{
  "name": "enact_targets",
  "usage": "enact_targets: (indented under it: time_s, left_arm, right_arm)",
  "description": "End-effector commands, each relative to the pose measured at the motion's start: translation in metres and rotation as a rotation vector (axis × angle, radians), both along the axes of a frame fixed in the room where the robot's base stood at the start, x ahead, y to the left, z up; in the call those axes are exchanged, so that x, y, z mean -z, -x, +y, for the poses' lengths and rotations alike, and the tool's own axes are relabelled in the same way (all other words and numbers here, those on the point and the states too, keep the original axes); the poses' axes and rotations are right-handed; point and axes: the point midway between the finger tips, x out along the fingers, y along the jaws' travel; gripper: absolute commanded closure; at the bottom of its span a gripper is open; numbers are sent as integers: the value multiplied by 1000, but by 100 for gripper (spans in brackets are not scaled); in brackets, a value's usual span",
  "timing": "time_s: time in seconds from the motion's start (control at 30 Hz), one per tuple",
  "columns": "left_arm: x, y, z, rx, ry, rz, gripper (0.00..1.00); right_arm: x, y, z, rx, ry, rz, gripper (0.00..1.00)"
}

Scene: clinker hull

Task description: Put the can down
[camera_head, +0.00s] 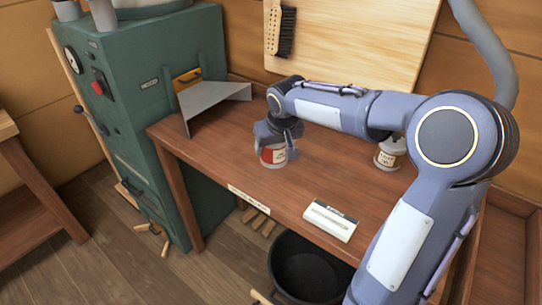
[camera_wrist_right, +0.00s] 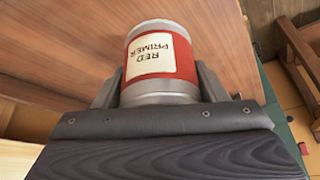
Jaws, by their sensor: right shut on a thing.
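The can (camera_head: 272,155) is red and silver with a pale label, and it is at the left part of the wooden workbench (camera_head: 230,160). In the right wrist view the can (camera_wrist_right: 160,62) shows a label reading "RED PRIMER" and sits between the two fingers. My right gripper (camera_head: 278,142) is shut on the can from above and behind; it also shows in the right wrist view (camera_wrist_right: 160,88). The can is at or just above the bench top; I cannot tell whether it touches. My left gripper is not in view.
A second can with a pale label (camera_head: 389,154) stands further right on the bench, partly behind my arm. A grey angled metal piece (camera_head: 212,98) is at the bench's left end. A white labelled block (camera_head: 330,221) lies near the front edge. A black bucket (camera_head: 305,268) stands below.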

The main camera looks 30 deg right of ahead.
Motion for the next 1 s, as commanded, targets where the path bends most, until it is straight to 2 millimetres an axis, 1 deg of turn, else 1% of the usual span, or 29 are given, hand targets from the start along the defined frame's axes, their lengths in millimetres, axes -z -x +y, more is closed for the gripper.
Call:
enact_targets:
  time_s: [0.03,0.1,0.27,0.33,0.5,0.53,0.8,0.93,0.97,1.0]
  left_arm:
    - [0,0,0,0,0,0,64]
    - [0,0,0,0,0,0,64]
    - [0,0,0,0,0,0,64]
    - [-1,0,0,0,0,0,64]
    - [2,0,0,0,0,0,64]
    - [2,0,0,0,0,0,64]
    - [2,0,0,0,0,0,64]
    - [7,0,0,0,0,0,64]
    - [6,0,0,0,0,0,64]
    - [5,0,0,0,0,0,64]
  right_arm:
    - [6,-5,0,0,-1,-1,70]
    - [11,-10,0,1,-1,-2,70]
    - [18,-16,0,1,0,-2,70]
    - [24,-21,0,0,0,-1,70]
    - [50,-21,0,0,1,0,70]
    - [53,-21,0,0,0,-1,70]
    - [54,-21,0,1,-1,-4,70]
    - [59,-21,0,1,-1,-4,70]
    - [58,-21,0,1,0,-1,31]
    - [58,-21,0,1,0,-1,25]
